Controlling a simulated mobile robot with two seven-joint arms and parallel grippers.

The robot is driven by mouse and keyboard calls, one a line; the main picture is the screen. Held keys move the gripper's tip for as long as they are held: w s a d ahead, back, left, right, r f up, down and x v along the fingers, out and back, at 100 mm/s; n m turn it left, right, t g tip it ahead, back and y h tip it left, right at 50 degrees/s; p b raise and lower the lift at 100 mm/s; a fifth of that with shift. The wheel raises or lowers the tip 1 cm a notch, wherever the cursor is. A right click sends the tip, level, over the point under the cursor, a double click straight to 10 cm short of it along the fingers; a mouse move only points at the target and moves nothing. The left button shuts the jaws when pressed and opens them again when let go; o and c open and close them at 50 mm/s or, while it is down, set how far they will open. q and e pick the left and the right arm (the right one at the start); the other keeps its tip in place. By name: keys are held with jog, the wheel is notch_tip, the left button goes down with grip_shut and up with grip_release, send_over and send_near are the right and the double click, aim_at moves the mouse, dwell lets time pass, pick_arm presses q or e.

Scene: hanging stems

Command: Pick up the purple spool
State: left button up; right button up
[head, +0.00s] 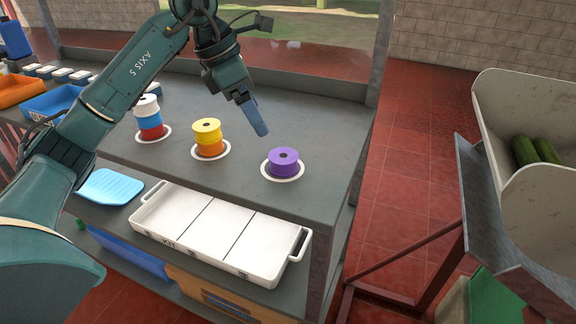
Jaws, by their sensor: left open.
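The purple spool (284,163) stands upright on a white round base (297,175) near the right end of the grey table (330,130). My left gripper (256,118) is above and behind the spool, a little to its left, and apart from it. Its blue finger points down toward the table; it is open and nothing shows in it. The second finger is hard to make out from this side. My right gripper is not in view.
A yellow spool on an orange one (208,138) and a white, blue and red stack (149,118) stand left of the purple spool. A white divided tray (218,235) sits in front, lower down. A bin with cucumbers (500,110) is at right.

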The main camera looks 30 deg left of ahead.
pick_arm(q)
send_over(282, 156)
jog(key=s+a, duration=0.2)
jog(key=f, duration=0.6)
jog(key=shift+w+a, duration=0.15)
jog(key=shift+w, duration=0.05)
jog(key=shift+d+x, duration=0.1)
jog(key=shift+x, duration=1.2)
jog(key=shift+d+x, duration=0.15)
jog(key=shift+x, duration=1.2)
jog(key=shift+w+r, duration=0.1)
jog(key=shift+c, duration=0.4)
jog(key=c, duration=1)
